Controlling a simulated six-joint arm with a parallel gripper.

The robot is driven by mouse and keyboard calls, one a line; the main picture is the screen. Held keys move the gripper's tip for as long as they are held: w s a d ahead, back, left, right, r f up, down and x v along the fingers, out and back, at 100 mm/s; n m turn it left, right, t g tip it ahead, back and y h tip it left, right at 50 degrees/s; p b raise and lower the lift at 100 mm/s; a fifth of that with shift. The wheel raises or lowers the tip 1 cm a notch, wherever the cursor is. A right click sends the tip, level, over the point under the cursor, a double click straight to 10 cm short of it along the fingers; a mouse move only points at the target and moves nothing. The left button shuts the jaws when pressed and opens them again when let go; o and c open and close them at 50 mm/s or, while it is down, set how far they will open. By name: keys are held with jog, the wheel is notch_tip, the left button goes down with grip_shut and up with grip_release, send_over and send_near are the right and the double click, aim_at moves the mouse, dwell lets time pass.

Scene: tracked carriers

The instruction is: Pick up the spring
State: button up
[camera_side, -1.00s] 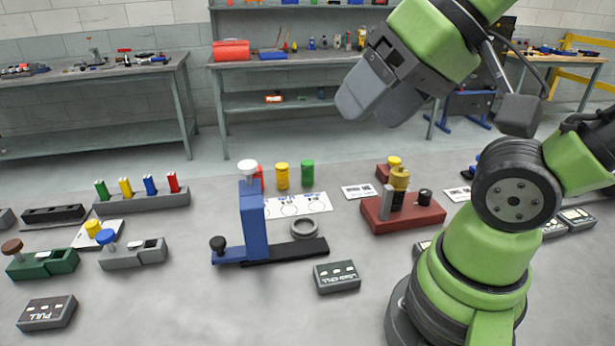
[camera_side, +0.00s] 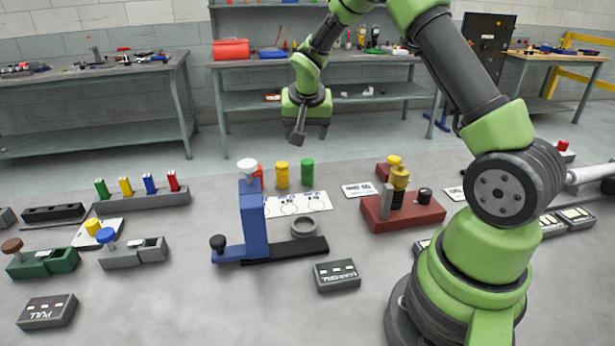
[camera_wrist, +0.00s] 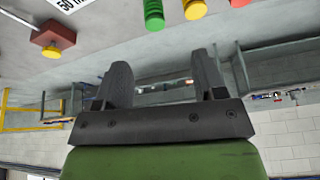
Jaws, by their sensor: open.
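Ribbed, spring-like coloured cylinders stand upright behind the white circle-marked card: a yellow one (camera_side: 282,175), a green one (camera_side: 307,172), and a red one (camera_side: 259,174) mostly hidden by the blue press. I cannot tell which one the task means. In the wrist view the green cylinder (camera_wrist: 154,15) shows clear coils, beside the yellow (camera_wrist: 194,9) and red (camera_wrist: 222,4) ones at the top edge. My gripper (camera_side: 298,136) hangs in the air behind and above them, fingers down. In the wrist view its fingers (camera_wrist: 163,78) are apart with nothing between them.
The blue press (camera_side: 252,215) with a white knob stands just in front of the cylinders. A grey ring (camera_side: 304,227) lies near its base. A dark red fixture (camera_side: 402,212) stands to the right, and a grey rack (camera_side: 142,201) with coloured pieces to the left. Benches stand behind.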

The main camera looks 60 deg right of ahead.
aim_at(307, 164)
jog(key=shift+m, duration=0.3)
jog(key=x, duration=0.6)
jog(key=s+x, duration=0.1)
jog(key=x, duration=0.2)
jog(key=shift+w+d, duration=0.1)
jog(key=shift+d, duration=0.3)
jog(key=shift+x, duration=3)
jog(key=shift+c, duration=0.2)
jog(key=c, duration=1)
